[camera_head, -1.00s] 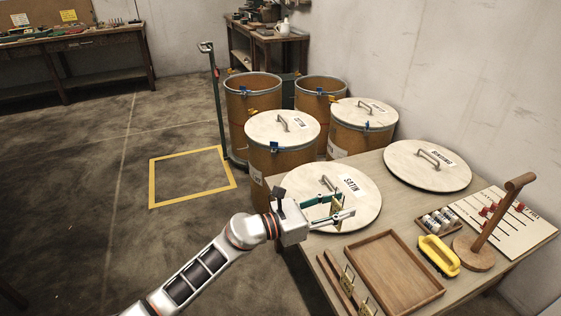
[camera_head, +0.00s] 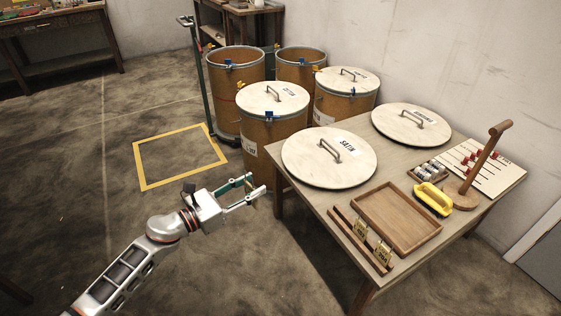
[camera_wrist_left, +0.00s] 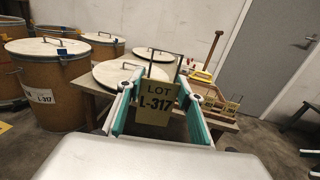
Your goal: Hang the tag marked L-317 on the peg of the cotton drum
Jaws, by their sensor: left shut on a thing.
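My left gripper (camera_head: 247,190) is shut on a yellow tag (camera_wrist_left: 158,101) that reads LOT L-317, with a wire loop above it in the left wrist view. In the head view it is off the table's left edge, in front of the nearest lidded drum (camera_head: 262,160) and apart from it. That drum also shows in the left wrist view (camera_wrist_left: 50,75), its white label ending in L-317. Its lid (camera_head: 272,98) carries a word too small to read. A blue fitting (camera_head: 269,116) sits at its rim; I cannot tell whether it is a peg. My right gripper is out of view.
More drums stand behind. The yellow floor square (camera_head: 181,158) is empty.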

